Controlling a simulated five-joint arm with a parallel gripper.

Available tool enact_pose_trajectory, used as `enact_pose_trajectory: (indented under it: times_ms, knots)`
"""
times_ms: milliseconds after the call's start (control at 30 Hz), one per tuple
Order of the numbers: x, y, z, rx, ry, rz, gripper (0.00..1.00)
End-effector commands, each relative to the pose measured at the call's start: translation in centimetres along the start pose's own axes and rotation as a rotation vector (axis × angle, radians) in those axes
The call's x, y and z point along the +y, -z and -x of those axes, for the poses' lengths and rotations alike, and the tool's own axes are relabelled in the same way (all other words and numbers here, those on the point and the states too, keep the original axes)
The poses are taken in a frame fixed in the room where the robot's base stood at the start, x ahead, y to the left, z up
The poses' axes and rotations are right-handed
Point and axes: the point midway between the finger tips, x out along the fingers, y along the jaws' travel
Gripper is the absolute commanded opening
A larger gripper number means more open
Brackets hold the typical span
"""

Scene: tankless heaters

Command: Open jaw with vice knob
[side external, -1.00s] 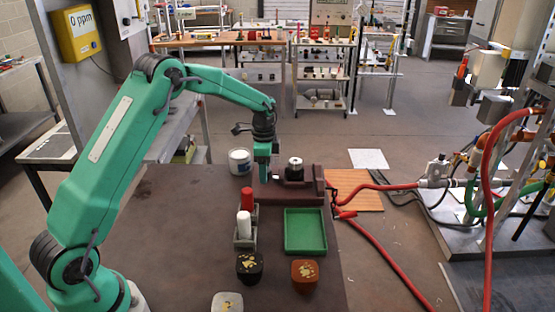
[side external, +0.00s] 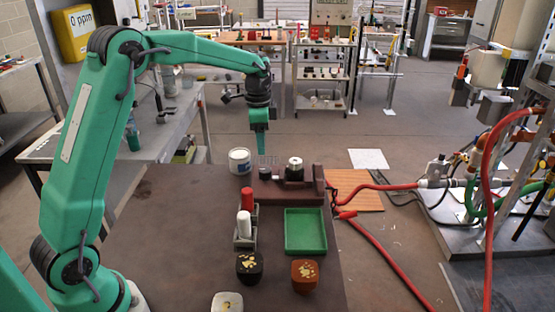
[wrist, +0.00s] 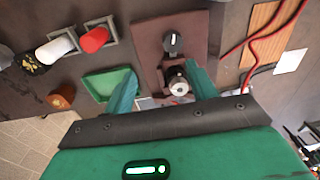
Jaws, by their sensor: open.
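The vice (side external: 288,190) is a brown block on the far right part of the table, and it also shows in the wrist view (wrist: 148,50). A black knob (side external: 265,173) stands at its left end; in the wrist view the knob (wrist: 173,43) has a pale pointer mark. A dark round part with a white top (side external: 295,164) sits at the vice's jaw, also seen in the wrist view (wrist: 178,84). My gripper (side external: 261,152) points down, above the knob end and clear of it. In the wrist view its fingers (wrist: 164,70) are apart and empty.
A green tray (side external: 305,249) lies in front of the vice. A holder with red and white cylinders (side external: 245,226) stands left of the tray. A white tub (side external: 240,161) is beside the vice. Black (side external: 249,268) and orange (side external: 305,275) pots stand nearer. Red hoses (side external: 370,245) run at the right.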

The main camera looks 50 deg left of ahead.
Motion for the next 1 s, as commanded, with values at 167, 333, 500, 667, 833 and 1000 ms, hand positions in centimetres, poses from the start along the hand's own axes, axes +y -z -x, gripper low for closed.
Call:
enact_pose_trajectory:
  times_ms: [167, 333, 500, 667, 833, 1000]
  knots:
    - [1.3, -0.4, 1.7, 0.014, 0.017, 0.035, 0.57]
    - [2.5, -0.8, 3.0, 0.029, 0.032, 0.071, 0.57]
    - [3.7, -1.2, 4.3, 0.044, 0.047, 0.104, 0.57]
    - [4.9, -1.6, 5.4, 0.057, 0.058, 0.137, 0.57]
    - [6.2, -2.2, 6.5, 0.074, 0.072, 0.173, 0.57]
    - [7.5, -2.8, 7.5, 0.091, 0.083, 0.206, 0.57]
